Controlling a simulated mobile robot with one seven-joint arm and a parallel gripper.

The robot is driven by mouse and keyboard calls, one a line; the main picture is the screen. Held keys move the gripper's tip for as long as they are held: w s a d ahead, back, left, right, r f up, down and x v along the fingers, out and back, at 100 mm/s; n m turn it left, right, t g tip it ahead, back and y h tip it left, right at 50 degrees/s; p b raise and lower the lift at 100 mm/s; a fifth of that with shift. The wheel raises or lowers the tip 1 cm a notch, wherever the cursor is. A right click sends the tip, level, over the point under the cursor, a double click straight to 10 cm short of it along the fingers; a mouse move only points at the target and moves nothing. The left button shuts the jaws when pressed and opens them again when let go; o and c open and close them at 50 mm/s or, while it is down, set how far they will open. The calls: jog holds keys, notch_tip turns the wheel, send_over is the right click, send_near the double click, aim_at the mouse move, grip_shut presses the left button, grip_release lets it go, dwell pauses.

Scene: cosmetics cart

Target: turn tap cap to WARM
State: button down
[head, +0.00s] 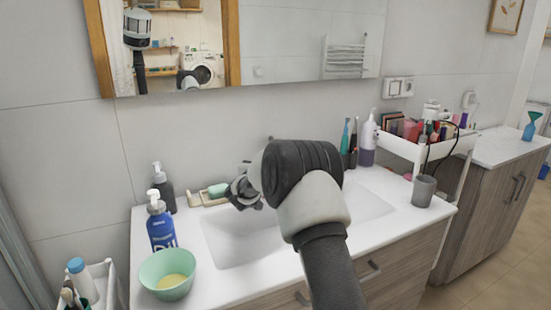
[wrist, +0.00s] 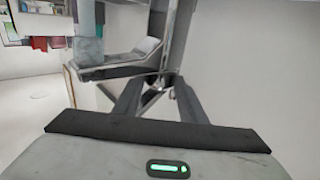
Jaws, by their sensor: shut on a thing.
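My gripper (wrist: 162,86) is at the tap over the sink, shut on a small part between its fingertips, which I take to be the tap cap. The cap is mostly hidden by the fingers, and its setting or any WARM mark cannot be read. The grey metal tap (wrist: 178,35) rises behind the fingertips in the wrist view, with an angled metal part to its left. In the head view my gripper (head: 243,190) is at the back of the white sink (head: 225,240), and my forearm and wrist hide most of the tap.
A green bowl (head: 168,274), a blue pump bottle (head: 161,228) and a dark pump bottle (head: 164,192) stand left of the sink. A soap dish (head: 208,197) sits close to my gripper. A grey cup (head: 424,191) stands right, near a filled white cart (head: 410,150).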

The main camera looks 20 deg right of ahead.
jog(key=c, duration=1.1)
grip_release()
jog(key=p+v, duration=0.1)
jog(key=v, duration=1.6)
jog(key=shift+s, duration=0.2)
jog(key=shift+r, duration=0.15)
